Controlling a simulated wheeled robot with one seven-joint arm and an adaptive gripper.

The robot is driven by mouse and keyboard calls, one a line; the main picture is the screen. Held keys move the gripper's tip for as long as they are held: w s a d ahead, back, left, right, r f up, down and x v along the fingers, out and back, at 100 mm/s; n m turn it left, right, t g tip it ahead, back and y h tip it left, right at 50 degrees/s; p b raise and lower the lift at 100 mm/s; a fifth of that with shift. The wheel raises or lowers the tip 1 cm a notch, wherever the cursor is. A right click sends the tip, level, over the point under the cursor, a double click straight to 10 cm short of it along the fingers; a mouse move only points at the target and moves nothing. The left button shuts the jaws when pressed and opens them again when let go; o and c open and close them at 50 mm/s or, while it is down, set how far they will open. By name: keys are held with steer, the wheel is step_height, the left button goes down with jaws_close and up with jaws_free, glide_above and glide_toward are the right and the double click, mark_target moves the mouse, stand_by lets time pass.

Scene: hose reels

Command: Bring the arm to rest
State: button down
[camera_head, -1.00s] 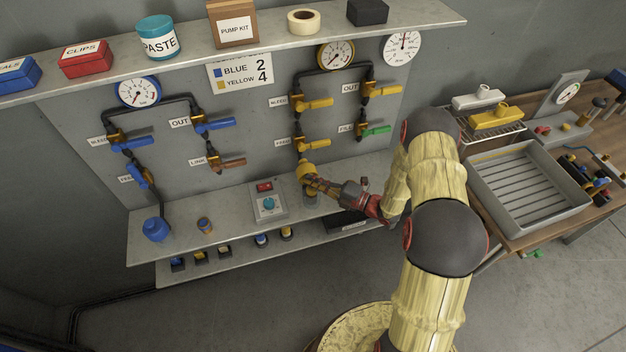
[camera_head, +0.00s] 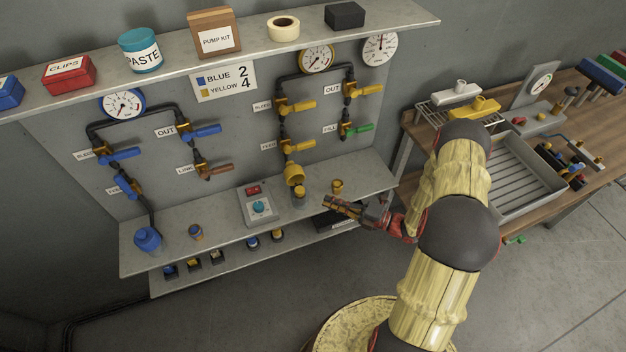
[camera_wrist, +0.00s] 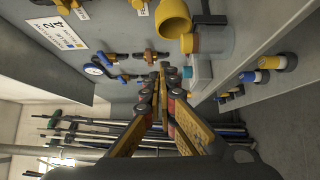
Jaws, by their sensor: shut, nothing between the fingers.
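My gripper (camera_head: 328,203) is shut and empty. In the head view it is in front of the lower shelf's right part, its fingers pointing left. The yellow cup-like fitting (camera_head: 294,174) hangs at the bottom of the yellow pipe line, apart from my fingers. A small jar with an orange-yellow top (camera_head: 299,193) stands on the shelf under it. In the wrist view my fingertips (camera_wrist: 160,68) meet in the middle, and the yellow fitting (camera_wrist: 173,18) shows above them. My arm reaches from the lower right of the head view.
A wooden bench with a grey ribbed tray (camera_head: 510,178) stands at the right, behind my arm. The floor in front is open.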

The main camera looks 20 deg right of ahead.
steer(key=shift+d, duration=0.1)
steer(key=s+a+f+n+g+y, duration=0.1)
steer(key=s+a+f+n+g, duration=0.2)
steer(key=s+a+n+g, duration=0.45)
steer(key=s+d+r+n+g+h, duration=0.1)
steer(key=s+r+n+g+h, duration=0.55)
steer(key=n, duration=1.25)
steer(key=s+d+r+n+h+b, duration=0.1)
steer(key=s+d+r+n+h, duration=0.15)
steer(key=r+n, duration=0.5)
steer(key=s+d+r+n+h, duration=0.1)
steer(key=s+r+n+h, duration=0.25)
steer(key=r+n, duration=0.4)
steer(key=a+r+n+t, duration=0.1)
steer(key=a+r+t, duration=0.1)
steer(key=r, duration=0.3)
steer(key=s+a+r+n+t+h, duration=0.1)
steer(key=r+t, duration=0.1)
steer(key=r, duration=0.3)
steer(key=s+a+r+n+t+b, duration=0.1)
steer(key=a+r+t, duration=0.1)
steer(key=r, duration=0.3)
steer(key=shift+a+r+t, duration=0.35)
steer(key=shift+r+t, duration=0.05)
steer(key=shift+t, duration=0.1)
